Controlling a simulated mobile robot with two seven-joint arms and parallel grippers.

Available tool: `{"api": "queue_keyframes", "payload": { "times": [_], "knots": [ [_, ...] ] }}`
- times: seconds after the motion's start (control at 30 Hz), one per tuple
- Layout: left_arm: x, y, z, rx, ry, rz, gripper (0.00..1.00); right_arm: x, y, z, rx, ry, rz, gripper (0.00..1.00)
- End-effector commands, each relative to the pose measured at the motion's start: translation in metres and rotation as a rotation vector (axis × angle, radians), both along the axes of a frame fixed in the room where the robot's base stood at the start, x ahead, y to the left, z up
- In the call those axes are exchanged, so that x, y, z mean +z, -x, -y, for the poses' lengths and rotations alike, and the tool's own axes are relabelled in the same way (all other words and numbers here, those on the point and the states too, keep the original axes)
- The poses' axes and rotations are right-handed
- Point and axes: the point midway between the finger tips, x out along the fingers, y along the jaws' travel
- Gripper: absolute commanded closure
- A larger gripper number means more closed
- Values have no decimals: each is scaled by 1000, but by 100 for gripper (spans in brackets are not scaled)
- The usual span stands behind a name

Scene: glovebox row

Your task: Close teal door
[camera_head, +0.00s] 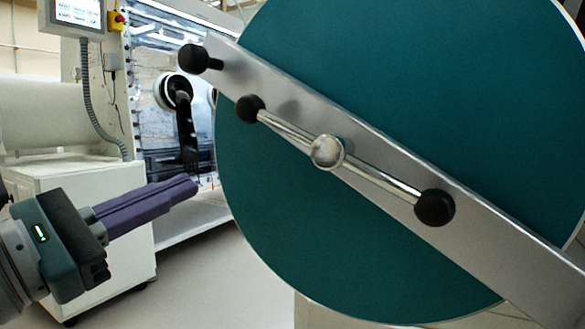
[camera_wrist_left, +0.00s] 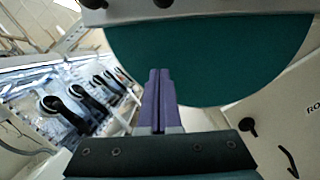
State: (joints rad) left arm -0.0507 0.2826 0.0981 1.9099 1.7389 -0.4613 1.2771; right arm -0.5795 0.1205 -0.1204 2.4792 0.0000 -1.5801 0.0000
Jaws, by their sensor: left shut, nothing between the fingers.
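The teal door (camera_head: 290,230) is a large round disc that fills the right of the head view. A slanted metal bar (camera_head: 400,165) crosses it, with a silver handle (camera_head: 327,152) that ends in black knobs. In the left wrist view the teal door (camera_wrist_left: 215,55) spans the top, beyond the fingertips. My left gripper (camera_head: 192,187) is shut and empty, its purple fingers pointing right, left of the door's lower left edge. It also shows in the left wrist view (camera_wrist_left: 159,75). I cannot tell whether the fingers touch the door. My right gripper is not in view.
A glovebox front (camera_head: 150,95) with black gloves stands behind at the left, and a row of them shows in the left wrist view. A white cabinet (camera_head: 110,210) on casters and a control screen (camera_head: 77,12) are at the left. The floor (camera_head: 215,285) below the door is clear.

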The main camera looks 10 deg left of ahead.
Motion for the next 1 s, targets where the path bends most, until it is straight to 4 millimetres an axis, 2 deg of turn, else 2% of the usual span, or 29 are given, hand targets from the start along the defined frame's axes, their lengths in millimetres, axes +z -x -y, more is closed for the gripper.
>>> {"api": "queue_keyframes", "payload": {
  "times": [0.17,0.5,0.57,0.7,1.0],
  "knots": [
    [10,-22,12,-2,0,2,100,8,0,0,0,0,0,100],
    [23,-85,45,-2,-3,2,100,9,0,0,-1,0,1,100],
    [39,-82,50,-4,-6,1,100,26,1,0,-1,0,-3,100],
    [52,-78,59,-3,-5,0,100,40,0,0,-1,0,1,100],
    [56,-76,64,-2,-4,0,100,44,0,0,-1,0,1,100]
  ]
}}
